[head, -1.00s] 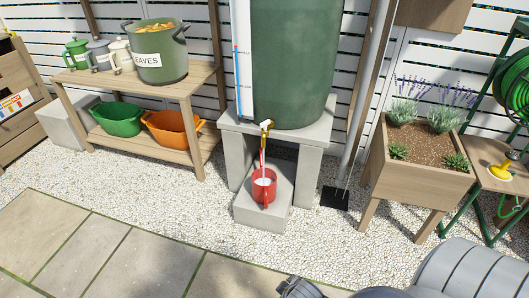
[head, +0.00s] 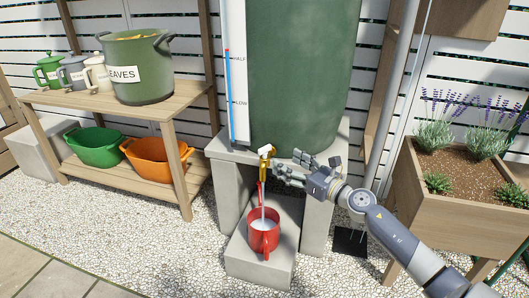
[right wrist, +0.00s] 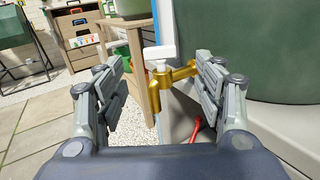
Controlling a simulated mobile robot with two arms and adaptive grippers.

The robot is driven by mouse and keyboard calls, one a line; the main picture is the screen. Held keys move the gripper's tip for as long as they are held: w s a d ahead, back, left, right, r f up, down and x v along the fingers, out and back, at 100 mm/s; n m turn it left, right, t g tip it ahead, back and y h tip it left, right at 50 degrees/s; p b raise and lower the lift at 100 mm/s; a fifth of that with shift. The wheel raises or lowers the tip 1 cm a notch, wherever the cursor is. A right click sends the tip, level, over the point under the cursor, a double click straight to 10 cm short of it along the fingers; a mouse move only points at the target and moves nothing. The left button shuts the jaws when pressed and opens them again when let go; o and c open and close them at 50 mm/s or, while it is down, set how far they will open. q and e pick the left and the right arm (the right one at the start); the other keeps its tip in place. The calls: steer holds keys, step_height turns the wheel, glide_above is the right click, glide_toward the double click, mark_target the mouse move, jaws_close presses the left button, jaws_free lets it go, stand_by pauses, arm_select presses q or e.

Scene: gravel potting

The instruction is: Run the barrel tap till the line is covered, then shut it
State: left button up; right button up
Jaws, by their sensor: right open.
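The green barrel (head: 305,80) stands on a grey block stand. Its brass tap (head: 265,170) has a white handle (right wrist: 160,53), seen crosswise on top in the right wrist view. A thin pale stream (head: 263,205) runs from the tap into the red jug (head: 264,240) below, which holds pale liquid. A narrow red upright strip shows between tap and jug. I cannot make out a line in the jug. My right gripper (head: 290,168) is open just right of the tap; in the right wrist view its fingers stand apart on either side of the tap, holding nothing. My left gripper is out of view.
The jug stands on a low grey block (head: 245,262). A wooden shelf (head: 110,103) with a leaves pot (head: 143,85), small cans and tubs is at left. A wooden planter (head: 450,215) is at right, near my right arm. Gravel lies in front.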

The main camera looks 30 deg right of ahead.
mark_target(266, 149)
steer(key=shift+n, duration=0.3)
steer(key=w, duration=0.3)
steer(key=w+a, duration=0.1)
steer(key=w, duration=0.3)
steer(key=w+a+b, duration=0.1)
steer(key=w, duration=0.2)
steer(key=shift+w+r, duration=0.15)
steer(key=shift+w, duration=0.25)
steer(key=c, duration=1.1)
